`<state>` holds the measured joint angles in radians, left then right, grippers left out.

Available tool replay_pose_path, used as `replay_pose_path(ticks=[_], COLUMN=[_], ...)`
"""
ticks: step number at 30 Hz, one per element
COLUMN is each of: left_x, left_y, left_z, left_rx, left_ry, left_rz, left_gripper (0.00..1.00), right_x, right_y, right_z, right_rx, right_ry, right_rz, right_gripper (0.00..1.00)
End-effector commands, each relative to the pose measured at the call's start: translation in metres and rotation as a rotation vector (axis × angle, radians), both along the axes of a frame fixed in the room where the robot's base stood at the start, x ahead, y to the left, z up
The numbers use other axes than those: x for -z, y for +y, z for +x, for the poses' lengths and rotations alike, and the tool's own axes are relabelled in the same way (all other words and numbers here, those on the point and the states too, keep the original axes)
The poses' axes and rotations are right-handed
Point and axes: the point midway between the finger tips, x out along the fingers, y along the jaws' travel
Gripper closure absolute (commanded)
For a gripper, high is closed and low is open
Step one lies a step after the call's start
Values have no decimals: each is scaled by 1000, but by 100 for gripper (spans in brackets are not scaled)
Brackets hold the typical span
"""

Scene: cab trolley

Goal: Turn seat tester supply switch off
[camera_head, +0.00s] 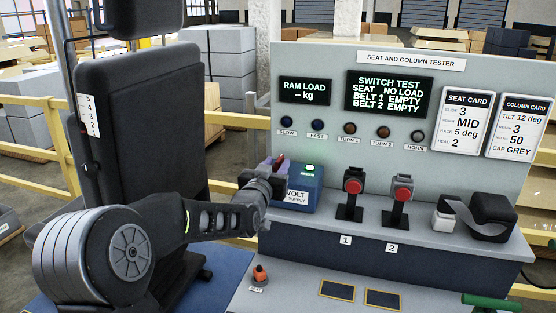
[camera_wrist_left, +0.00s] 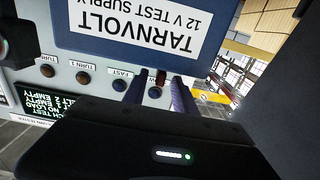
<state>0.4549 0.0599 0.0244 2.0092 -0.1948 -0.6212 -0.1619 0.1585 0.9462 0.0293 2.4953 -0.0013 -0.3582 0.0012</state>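The seat tester supply is a blue box (camera_head: 298,197) on the left of the bench, with a lit green lamp (camera_head: 310,168) on top. Its white TARNVOLT 12 V test supply label shows upside down in the left wrist view (camera_wrist_left: 138,25). My left gripper (camera_head: 276,163) is at the box's top left edge. In the left wrist view its two fingers (camera_wrist_left: 159,92) stand apart. A small red part (camera_wrist_left: 161,77), seemingly the switch, shows between them; whether they touch it is unclear. The gripper hides part of the box. My right gripper is out of view.
The tester panel (camera_head: 320,136) stands behind the box, its displays lit. Two red-button buckle stands (camera_head: 352,187) (camera_head: 402,191) and a black belt unit (camera_head: 491,215) are to the right. The black seat back (camera_head: 140,140) rises close to my left arm. An orange-topped switch (camera_head: 260,273) is on the lower front ledge.

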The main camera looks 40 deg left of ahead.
Motion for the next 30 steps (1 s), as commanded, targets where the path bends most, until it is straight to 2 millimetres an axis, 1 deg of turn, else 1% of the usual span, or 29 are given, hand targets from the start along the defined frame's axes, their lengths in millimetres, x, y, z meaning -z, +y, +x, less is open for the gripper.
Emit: replay_pose_path(ticks=[1, 4, 13, 14, 25, 26, 30], left_x=[-1, 0, 0, 0, 0, 0, 0], left_y=[2, 5, 6, 6, 6, 6, 6], left_z=[6, 14, 17, 16, 16, 16, 16], left_rx=[0, 0, 0, 0, 0, 0, 0], left_ry=[1, 1, 0, 0, 0, 0, 0], left_rz=[0, 0, 0, -1, -1, -1, -1], left_gripper=[66, 66, 66, 68, 98, 100, 100], right_x=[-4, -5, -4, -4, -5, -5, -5], right_y=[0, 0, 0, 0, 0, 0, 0], right_z=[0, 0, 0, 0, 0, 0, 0], right_rx=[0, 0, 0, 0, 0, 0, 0], right_ry=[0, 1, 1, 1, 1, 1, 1], right_rz=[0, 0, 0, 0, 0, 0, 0], right_gripper=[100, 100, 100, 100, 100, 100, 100])
